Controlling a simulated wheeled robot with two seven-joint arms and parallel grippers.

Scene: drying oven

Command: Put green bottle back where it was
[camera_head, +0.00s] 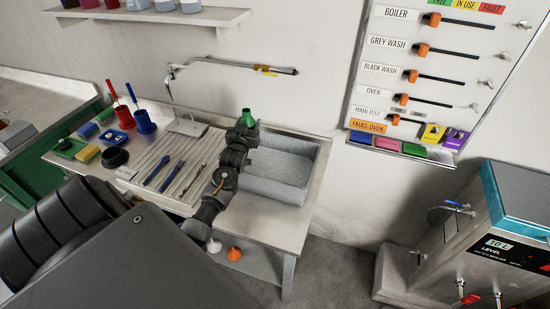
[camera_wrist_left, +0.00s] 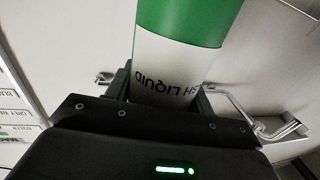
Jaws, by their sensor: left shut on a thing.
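The green bottle shows its green top (camera_head: 246,116) in the head view, upright above the back left corner of the sink (camera_head: 283,170). In the left wrist view the bottle (camera_wrist_left: 178,75) is large, green above and white below, with printed text ending in "SH LIQUID". My left gripper (camera_head: 240,133) is shut around the white part, with one finger on each side. Its fingers also show in the left wrist view (camera_wrist_left: 162,88). The bottle's lower part is hidden behind the gripper in the head view. My right gripper is not in view.
A ribbed drainboard (camera_head: 166,160) with several tools lies left of the sink. A tap (camera_head: 187,126) stands behind it. Red and blue cups (camera_head: 143,122) are at the left. A wall shelf (camera_head: 150,14) holds several jars. A labelled panel (camera_head: 420,75) hangs right; a boiler (camera_head: 490,240) stands below it.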

